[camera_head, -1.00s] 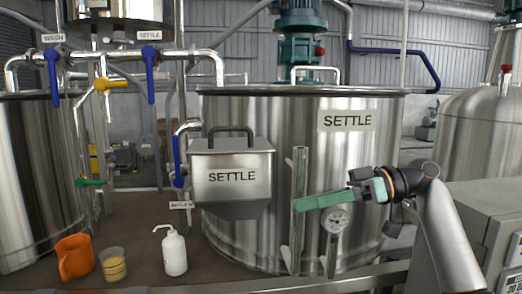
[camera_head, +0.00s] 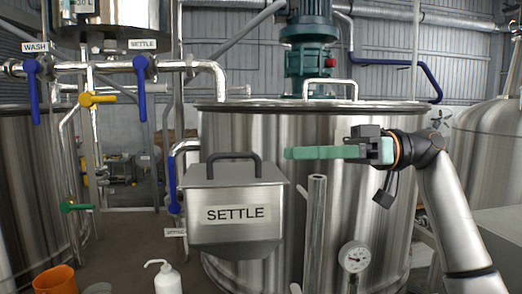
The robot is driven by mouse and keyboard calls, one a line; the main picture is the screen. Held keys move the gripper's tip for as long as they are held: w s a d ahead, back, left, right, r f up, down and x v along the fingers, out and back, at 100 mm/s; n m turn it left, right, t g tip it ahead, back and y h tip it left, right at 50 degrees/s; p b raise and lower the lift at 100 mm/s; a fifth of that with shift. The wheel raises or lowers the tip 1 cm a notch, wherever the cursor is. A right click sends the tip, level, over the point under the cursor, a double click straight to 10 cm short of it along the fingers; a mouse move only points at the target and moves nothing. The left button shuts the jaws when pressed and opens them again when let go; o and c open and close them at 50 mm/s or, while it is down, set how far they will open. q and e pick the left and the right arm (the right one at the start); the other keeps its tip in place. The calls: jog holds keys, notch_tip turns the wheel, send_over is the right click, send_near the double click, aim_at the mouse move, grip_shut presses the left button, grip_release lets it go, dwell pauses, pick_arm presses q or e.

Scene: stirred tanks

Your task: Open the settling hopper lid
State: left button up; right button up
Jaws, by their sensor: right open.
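The settling hopper (camera_head: 236,234) is a steel box labelled SETTLE, hung on the front of the big steel tank (camera_head: 400,226). Its lid (camera_head: 203,175) looks closed and carries a dark arched handle (camera_head: 234,157). My right gripper (camera_head: 288,153), with long green fingers pointing left, is open and empty. In the picture its tips are just right of the handle, at about its height, and apart from it. The fingers overlap each other from this side, so the gap between them is hidden. My left gripper is out of view.
An upright steel post (camera_head: 314,230) and a dial gauge (camera_head: 355,257) stand right of the hopper. A blue-handled pipe (camera_head: 174,182) runs close on its left.

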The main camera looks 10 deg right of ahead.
jog(key=a+p, duration=0.1)
jog(key=a, duration=0.5)
jog(key=shift+w+a, duration=0.1)
jog(key=shift+a, duration=0.3)
grip_shut()
dwell(1.0)
